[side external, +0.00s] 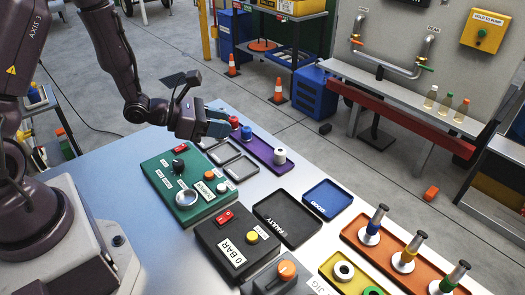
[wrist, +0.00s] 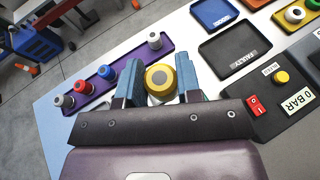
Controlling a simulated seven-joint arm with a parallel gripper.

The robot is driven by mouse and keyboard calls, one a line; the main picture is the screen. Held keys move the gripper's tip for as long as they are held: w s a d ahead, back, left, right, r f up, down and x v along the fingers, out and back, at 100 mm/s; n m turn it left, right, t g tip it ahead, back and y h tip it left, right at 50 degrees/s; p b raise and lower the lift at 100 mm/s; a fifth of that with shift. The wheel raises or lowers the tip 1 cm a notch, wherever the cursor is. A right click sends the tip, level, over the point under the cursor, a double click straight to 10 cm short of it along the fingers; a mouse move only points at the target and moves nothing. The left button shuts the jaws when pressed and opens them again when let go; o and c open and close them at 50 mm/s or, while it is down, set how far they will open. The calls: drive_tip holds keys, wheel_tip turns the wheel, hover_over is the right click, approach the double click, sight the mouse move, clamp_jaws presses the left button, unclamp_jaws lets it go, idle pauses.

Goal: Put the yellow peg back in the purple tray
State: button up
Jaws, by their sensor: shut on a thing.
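The yellow peg (wrist: 160,79) is between the blue fingers of my gripper (wrist: 160,82) in the wrist view, seen from above with a grey centre. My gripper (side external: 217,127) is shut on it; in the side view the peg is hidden. The purple tray (wrist: 130,62) lies beyond the fingers in the wrist view. It holds a grey peg (wrist: 66,101), a red peg (wrist: 79,87) and a blue peg (wrist: 106,74) toward one end, and a white-grey peg (wrist: 154,40) at the other. A bare stretch lies between blue and white-grey. The tray also shows in the side view (side external: 263,148).
A green panel (side external: 160,176) stands near my gripper, with small grey trays (side external: 241,168) beside it. Black FAULTY (side external: 288,226) and blue GOOD (side external: 327,199) trays lie nearby. An orange tray (side external: 352,236) bears upright posts with rings. A black 0 BAR box (side external: 213,234) stands in front.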

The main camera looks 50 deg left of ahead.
drive_tip(key=shift+w+a+n+y, duration=0.2)
drive_tip(key=shift+a+n+y, duration=0.1)
drive_tip(key=w+f, duration=0.3)
drive_tip(key=w, duration=0.1)
drive_tip(key=w+a+f, duration=0.1)
drive_tip(key=w+f, duration=0.2)
drive_tip(key=w, duration=0.2)
drive_tip(key=w+f, duration=0.3)
drive_tip(key=w, duration=0.1)
drive_tip(key=shift+w+a+f, duration=0.15)
drive_tip(key=shift+a, duration=0.25)
drive_tip(key=shift+w+f, duration=0.15)
drive_tip(key=shift+f, duration=0.8)
drive_tip(key=shift+w+f, duration=0.15)
drive_tip(key=shift+f, duration=0.75)
drive_tip(key=o, duration=1)
drive_tip(key=shift+f, duration=0.1)
